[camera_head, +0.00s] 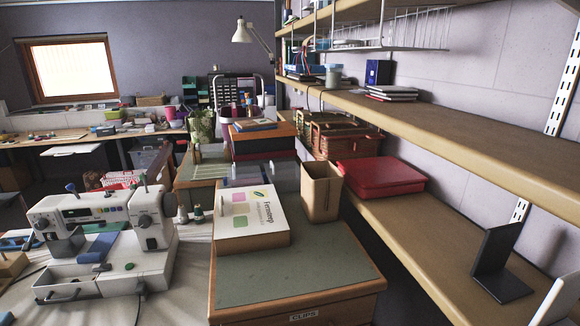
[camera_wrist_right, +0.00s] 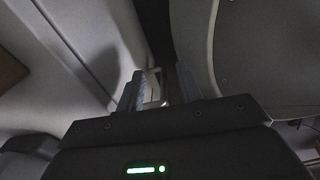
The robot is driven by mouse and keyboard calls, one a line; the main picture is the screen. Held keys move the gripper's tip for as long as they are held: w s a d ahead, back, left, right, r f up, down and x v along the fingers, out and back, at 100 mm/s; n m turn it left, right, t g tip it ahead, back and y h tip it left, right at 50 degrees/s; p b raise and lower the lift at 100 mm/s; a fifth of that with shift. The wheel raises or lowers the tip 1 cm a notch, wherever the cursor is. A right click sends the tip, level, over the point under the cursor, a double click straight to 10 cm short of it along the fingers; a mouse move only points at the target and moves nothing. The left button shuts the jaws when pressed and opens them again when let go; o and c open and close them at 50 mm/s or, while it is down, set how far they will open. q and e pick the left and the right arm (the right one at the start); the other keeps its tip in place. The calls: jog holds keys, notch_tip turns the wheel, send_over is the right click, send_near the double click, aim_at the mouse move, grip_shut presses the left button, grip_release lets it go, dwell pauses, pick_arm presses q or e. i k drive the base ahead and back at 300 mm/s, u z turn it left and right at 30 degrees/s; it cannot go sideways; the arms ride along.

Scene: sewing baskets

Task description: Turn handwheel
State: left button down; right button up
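The white sewing machine (camera_head: 105,235) stands on the pale table at the left in the head view. Its handwheel (camera_head: 169,204) is the dark round part on the right end of the machine; a grey dial (camera_head: 145,221) sits on the front face beside it. No gripper shows in the head view. In the right wrist view, my right gripper (camera_wrist_right: 160,88) has its two fingers apart with a gap between them. The view is dim, and I cannot make out the handwheel there. My left gripper is out of sight.
A box labelled CLIPS (camera_head: 300,275) stands right of the machine, with a white printed box (camera_head: 250,218) and a tan bin (camera_head: 321,192) on it. Thread spools (camera_head: 198,213) stand close to the handwheel. Wooden shelves (camera_head: 470,115) fill the right side.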

aim_at(169, 204)
jog(key=k, duration=0.5)
jog(key=u, duration=1.95)
jog(key=i, duration=2.15)
jog(key=z, duration=2.6)
